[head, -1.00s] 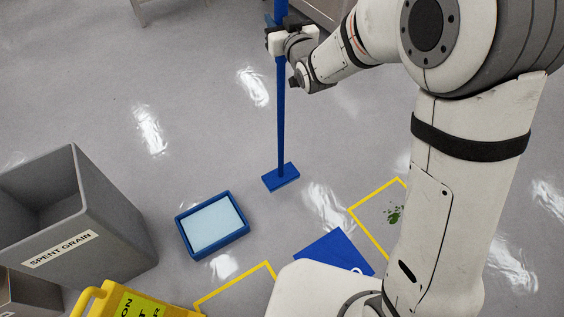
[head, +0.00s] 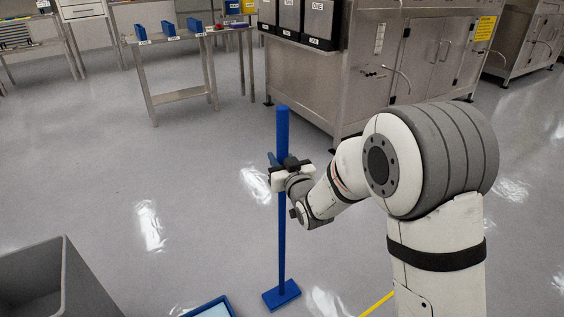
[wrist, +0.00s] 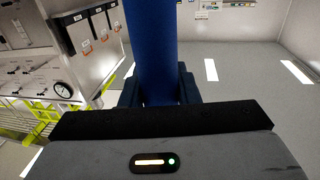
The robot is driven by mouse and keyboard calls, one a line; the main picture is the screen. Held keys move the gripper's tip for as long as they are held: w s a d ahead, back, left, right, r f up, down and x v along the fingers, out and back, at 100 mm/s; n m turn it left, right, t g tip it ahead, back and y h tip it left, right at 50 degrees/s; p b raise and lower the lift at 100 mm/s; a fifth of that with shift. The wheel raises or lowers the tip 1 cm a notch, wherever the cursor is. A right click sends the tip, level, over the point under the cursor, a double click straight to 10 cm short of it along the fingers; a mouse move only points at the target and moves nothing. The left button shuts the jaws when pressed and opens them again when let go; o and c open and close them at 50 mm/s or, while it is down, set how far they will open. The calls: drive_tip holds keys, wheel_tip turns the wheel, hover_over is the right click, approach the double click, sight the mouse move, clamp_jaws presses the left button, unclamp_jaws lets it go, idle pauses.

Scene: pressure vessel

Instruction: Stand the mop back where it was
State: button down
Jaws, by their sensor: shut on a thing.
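The blue mop (head: 282,240) stands upright in the head view, with its flat blue head (head: 281,295) low over or on the grey floor; I cannot tell whether it touches. My gripper (head: 279,173) is shut on the handle in its upper part, below the thick top end. In the wrist view the blue handle (wrist: 151,45) rises between the fingers of my gripper (wrist: 158,92). The handle hides part of the fingers.
A blue-rimmed tray (head: 207,308) lies on the floor left of the mop head. A grey bin (head: 75,285) stands at the lower left. A steel cabinet (head: 350,80) and a steel table (head: 180,95) stand behind. Open floor lies between.

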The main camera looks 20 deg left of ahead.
drive_tip(key=shift+r, duration=0.2)
drive_tip(key=shift+f, duration=0.1)
drive_tip(key=c, duration=1.6)
unclamp_jaws()
drive_tip(key=shift+f, duration=0.15)
drive_tip(key=o, duration=0.5)
